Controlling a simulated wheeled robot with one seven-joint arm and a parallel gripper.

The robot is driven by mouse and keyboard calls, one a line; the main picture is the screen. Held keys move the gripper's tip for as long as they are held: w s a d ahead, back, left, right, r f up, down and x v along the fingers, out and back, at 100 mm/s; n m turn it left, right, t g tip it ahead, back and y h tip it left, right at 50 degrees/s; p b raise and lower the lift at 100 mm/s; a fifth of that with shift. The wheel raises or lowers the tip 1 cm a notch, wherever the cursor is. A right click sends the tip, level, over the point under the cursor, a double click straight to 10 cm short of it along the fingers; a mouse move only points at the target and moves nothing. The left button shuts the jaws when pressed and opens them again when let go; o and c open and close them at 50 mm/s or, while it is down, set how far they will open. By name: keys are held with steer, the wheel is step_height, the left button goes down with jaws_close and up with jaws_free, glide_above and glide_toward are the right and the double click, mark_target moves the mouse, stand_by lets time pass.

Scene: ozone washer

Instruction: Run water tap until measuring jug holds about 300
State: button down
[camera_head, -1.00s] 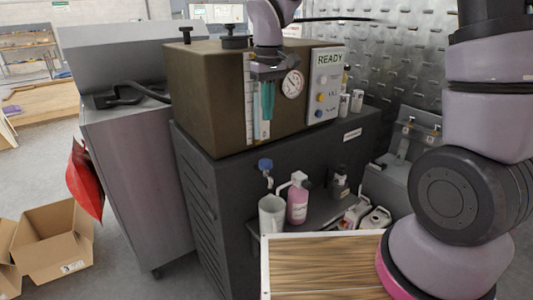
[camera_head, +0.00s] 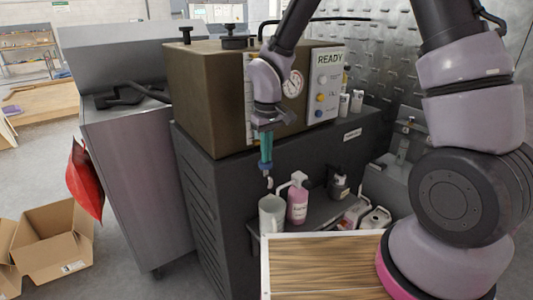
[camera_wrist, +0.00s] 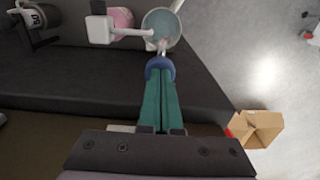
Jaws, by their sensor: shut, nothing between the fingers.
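The measuring jug (camera_head: 271,216) is a pale, open-topped cup on the dark shelf below the tap. Its round mouth shows at the top of the wrist view (camera_wrist: 173,28); I cannot read its level. The tap's short spout (camera_head: 269,183) hangs over the jug. The blue tap knob (camera_wrist: 160,66) is right at my fingertips in the wrist view; in the head view the fingers hide it. My gripper (camera_head: 266,170) points down with its teal fingers shut and empty, at or just over the knob. I cannot tell whether they touch. No clear water stream shows.
A pink pump bottle (camera_head: 298,204) stands close right of the jug, its white nozzle reaching toward it. A dark bottle (camera_head: 339,184) and small containers (camera_head: 375,218) are farther right. The brown washer box (camera_head: 208,100), with a READY panel (camera_head: 325,85), stands above.

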steer(key=shift+f, duration=0.9)
steer(key=shift+s+d+f, duration=0.1)
steer(key=shift+s+f, duration=0.15)
steer(key=shift+f, duration=0.2)
step_height(320, 180, up, 15)
steer(key=shift+w+f, duration=0.15)
steer(key=shift+f, duration=0.05)
stand_by(0.4)
